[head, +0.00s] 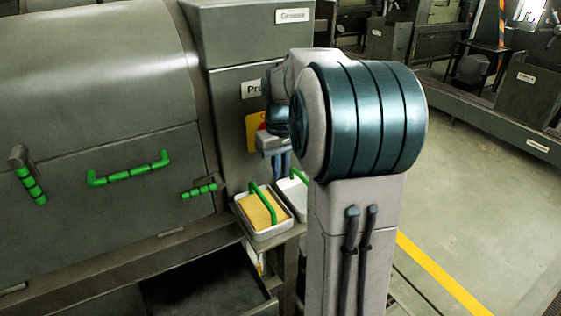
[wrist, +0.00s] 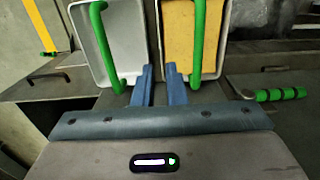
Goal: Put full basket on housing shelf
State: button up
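The full basket (head: 272,233) is a white tray with yellow contents and a green handle, on a small ledge beside the machine housing (head: 255,130). In the wrist view its green handle (wrist: 198,45) stands right of my fingers. An empty white basket (head: 293,196), with a green handle, sits next to it, partly hidden by my arm; it also shows left in the wrist view (wrist: 118,25). My gripper (head: 281,161) is above the baskets, fingers down, with a narrow gap and nothing between them (wrist: 159,70). I cannot tell which surface is the housing shelf.
A large rounded machine cover (head: 90,60) with green handles fills the left. A dark open tray (head: 200,285) lies low in front of the ledge. Open floor (head: 470,200) with a yellow line is on the right.

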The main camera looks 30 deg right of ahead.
jog(key=s+a+r+t, duration=0.2)
jog(key=s+a+r, duration=0.1)
jog(key=s+a, duration=0.5)
jog(key=s+a+f, duration=0.2)
jog(key=s+a, duration=0.1)
jog(key=s, duration=0.2)
jog(key=s+a+f+t, duration=0.1)
jog(key=s+a+f, duration=0.1)
jog(key=s, duration=0.4)
jog(key=shift+a+t, duration=0.3)
jog(key=shift+a, duration=0.15)
jog(key=shift+s, duration=0.1)
